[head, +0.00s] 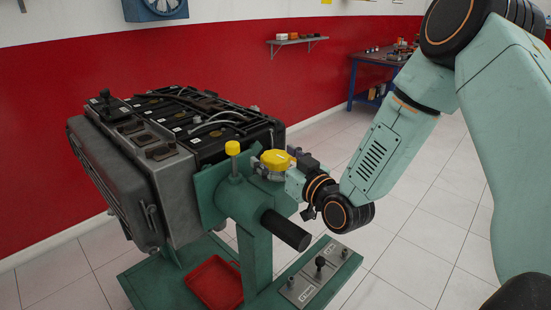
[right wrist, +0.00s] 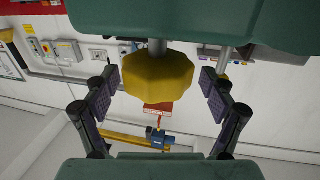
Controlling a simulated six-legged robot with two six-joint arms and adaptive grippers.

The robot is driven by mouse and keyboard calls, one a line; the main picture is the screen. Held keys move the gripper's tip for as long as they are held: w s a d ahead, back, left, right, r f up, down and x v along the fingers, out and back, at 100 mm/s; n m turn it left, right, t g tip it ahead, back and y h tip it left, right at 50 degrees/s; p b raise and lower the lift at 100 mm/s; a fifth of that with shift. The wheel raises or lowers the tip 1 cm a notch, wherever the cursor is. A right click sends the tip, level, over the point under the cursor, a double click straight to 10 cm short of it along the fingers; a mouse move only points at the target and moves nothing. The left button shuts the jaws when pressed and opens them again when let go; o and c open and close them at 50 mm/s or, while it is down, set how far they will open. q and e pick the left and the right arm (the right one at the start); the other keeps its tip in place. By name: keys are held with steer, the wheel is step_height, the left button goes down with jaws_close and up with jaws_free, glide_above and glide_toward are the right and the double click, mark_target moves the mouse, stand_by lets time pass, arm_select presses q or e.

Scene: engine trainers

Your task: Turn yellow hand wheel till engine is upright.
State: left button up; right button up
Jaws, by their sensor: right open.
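The grey and black engine (head: 155,158) is held on a green stand (head: 257,247) in the head view, its sides slanting in the picture. I cannot tell its exact tilt. The yellow hand wheel (head: 276,160) is on the right side of the stand's head. My right gripper (head: 292,172) is at this wheel, partly hidden behind the stand and wheel. In the right wrist view, the lobed yellow wheel (right wrist: 158,74) shows between the open, dark-padded fingers of the right gripper (right wrist: 160,88), with gaps on both sides. My left gripper is not in view.
A yellow-topped pin (head: 232,148) and a dark round bar (head: 286,230) stick out of the stand near the wheel. A red tray (head: 215,284) and a control panel (head: 314,274) are on the base. A blue workbench (head: 373,75) stands behind. Tiled floor to the right is clear.

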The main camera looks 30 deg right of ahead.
steer(key=shift+w+d+f, duration=0.15)
steer(key=shift+d+f, duration=0.05)
steer(key=shift+d, duration=0.15)
steer(key=shift+s+a+r, duration=0.2)
steer(key=shift+s+a, duration=0.05)
steer(key=shift+a, duration=0.15)
steer(key=c, duration=0.4)
steer(key=shift+w+d+f, duration=0.1)
steer(key=shift+d+f, duration=0.05)
steer(key=shift+d, duration=0.15)
steer(key=c, duration=0.5)
steer(key=shift+a, duration=0.1)
steer(key=shift+c, duration=1.3)
